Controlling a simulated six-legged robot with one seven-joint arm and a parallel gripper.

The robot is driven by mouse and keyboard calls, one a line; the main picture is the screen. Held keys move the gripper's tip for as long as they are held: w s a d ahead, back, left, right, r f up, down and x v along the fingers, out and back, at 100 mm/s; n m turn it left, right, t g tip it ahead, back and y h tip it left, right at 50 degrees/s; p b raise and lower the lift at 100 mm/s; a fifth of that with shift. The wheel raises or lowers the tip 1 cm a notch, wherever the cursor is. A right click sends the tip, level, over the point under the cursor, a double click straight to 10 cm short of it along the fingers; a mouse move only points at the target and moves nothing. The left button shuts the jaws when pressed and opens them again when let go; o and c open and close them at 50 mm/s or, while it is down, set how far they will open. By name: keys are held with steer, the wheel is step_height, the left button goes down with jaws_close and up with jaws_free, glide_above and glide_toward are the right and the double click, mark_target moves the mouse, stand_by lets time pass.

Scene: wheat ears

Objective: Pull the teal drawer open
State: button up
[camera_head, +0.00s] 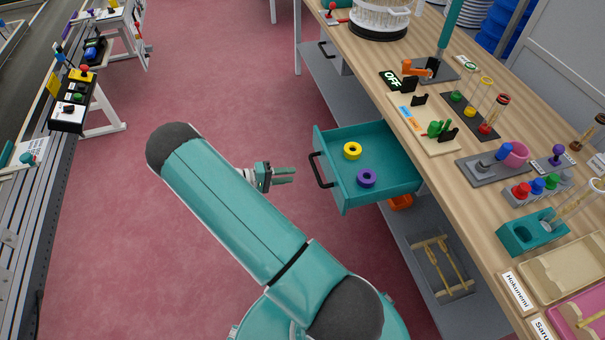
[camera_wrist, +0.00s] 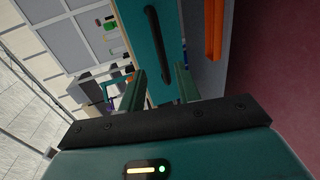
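The teal drawer (camera_head: 385,193) under the wooden workbench stands pulled out, with a yellow ring (camera_head: 352,151) and a purple ring (camera_head: 366,178) lying inside. Its black handle (camera_head: 320,170) is on the front panel, facing my arm. My gripper (camera_head: 292,174) is to the left of the handle in the head view, with a gap between them. In the wrist view the gripper fingers (camera_wrist: 160,90) are spread apart and empty, with the handle (camera_wrist: 157,42) ahead of them and the teal drawer front (camera_wrist: 172,20) behind it.
The workbench top (camera_head: 455,165) holds several stands, pegs and trays. A grey lower shelf (camera_head: 415,235) runs beneath it, and an orange object (camera_head: 400,202) sits below the drawer. Red floor (camera_head: 240,60) is clear left of the bench. Small stands line the far left.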

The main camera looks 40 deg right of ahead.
steer(key=shift+v, duration=1.5)
steer(key=s+a+r+t+y, duration=0.1)
steer(key=a+r+y, duration=0.25)
steer(key=r, duration=0.45)
steer(key=s+a+r+n+t+y, duration=0.1)
steer(key=s+a+r+t+y, duration=0.2)
steer(key=r, duration=0.5)
steer(key=a+r+y, duration=0.3)
steer(key=a+r, duration=0.2)
steer(key=r, duration=0.4)
steer(key=s+a+r+n+t+y, duration=0.4)
steer(key=s+a+r+t, duration=0.4)
steer(key=s+r, duration=0.6)
steer(key=shift+a+t, duration=0.3)
steer(key=shift+a, duration=0.95)
